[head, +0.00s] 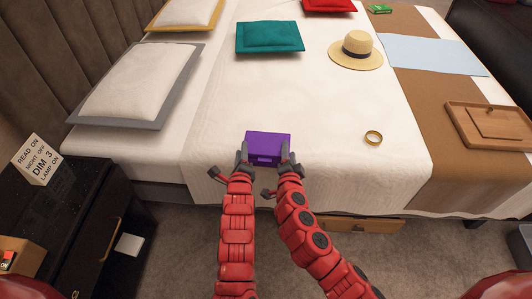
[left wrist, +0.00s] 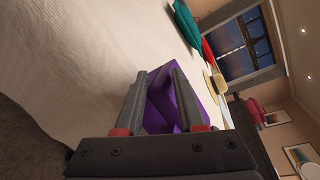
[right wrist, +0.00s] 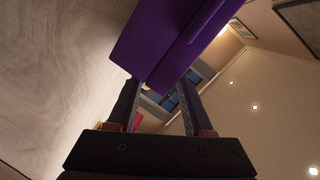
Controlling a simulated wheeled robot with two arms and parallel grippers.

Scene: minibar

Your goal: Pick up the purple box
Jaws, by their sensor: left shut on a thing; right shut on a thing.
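The purple box (head: 268,146) is at the near edge of the white bed, between my two grippers. My left gripper (head: 243,160) is shut on its left side, and my right gripper (head: 289,160) is shut on its right side. In the left wrist view the box (left wrist: 170,100) shows between the two fingers. In the right wrist view the box (right wrist: 170,40) lies across the fingertips. I cannot tell whether the box rests on the bed or hangs just above it.
A teal pillow (head: 270,37) is farther back. A wooden tray (head: 490,125) is at far right. A dark nightstand (head: 75,215) stands at left. The bed around the box is clear.

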